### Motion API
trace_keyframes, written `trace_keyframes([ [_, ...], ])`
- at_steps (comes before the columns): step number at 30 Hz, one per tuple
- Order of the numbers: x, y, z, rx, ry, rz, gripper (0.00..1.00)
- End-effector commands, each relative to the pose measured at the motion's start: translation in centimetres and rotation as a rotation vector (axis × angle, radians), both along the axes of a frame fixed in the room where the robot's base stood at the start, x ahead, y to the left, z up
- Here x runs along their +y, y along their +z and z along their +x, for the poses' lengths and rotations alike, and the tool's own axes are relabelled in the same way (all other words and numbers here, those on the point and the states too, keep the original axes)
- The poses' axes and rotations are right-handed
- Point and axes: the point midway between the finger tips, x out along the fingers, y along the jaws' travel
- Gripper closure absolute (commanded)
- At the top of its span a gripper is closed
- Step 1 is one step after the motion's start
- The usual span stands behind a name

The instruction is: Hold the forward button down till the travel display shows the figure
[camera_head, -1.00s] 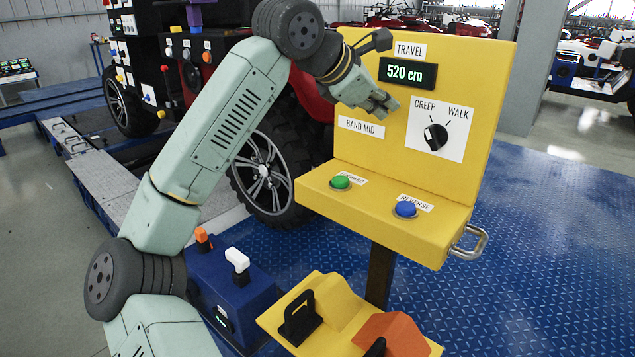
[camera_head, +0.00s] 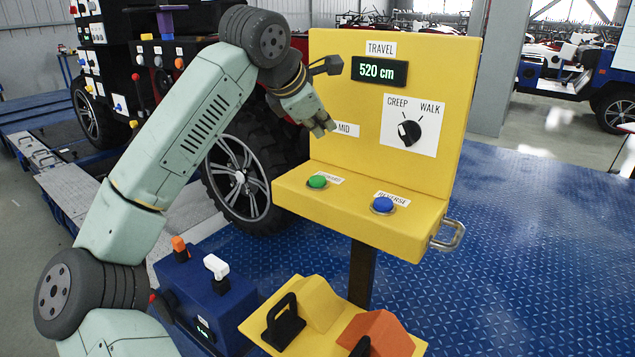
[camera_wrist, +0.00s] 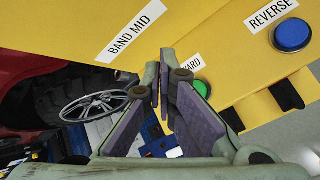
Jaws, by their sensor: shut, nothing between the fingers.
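The yellow console (camera_head: 330,75) stands on a post. Its travel display (camera_head: 379,71) reads "520 cm". The green forward button (camera_head: 317,181) is on the lower ledge at the left, and the blue reverse button (camera_head: 382,205) is to its right. My gripper (camera_head: 327,129) is shut and empty, above and apart from the green button, in front of the band label. In the wrist view the fingertips (camera_wrist: 162,72) are together. The green button (camera_wrist: 202,88) is partly hidden behind a finger, and the label beside it is partly covered.
A selector knob (camera_head: 409,133) on the panel lies between "CREEP" and "WALK", nearer CREEP. A metal handle (camera_head: 449,236) sticks out at the ledge's right side. A blue box with levers (camera_head: 205,300) and a yellow unit with a black handle (camera_head: 283,322) stand below.

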Motion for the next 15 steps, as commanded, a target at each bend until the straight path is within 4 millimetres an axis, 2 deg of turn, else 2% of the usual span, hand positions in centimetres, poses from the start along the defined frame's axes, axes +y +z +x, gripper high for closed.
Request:
trace_keyframes([
  [1,0.0,-1.1,0.0,0.0,-0.001,-0.001,1.0],
  [9,-0.1,-5.0,0.0,0.0,-0.002,-0.002,1.0],
  [15,0.0,-7.1,0.0,0.0,0.0,0.0,1.0],
])
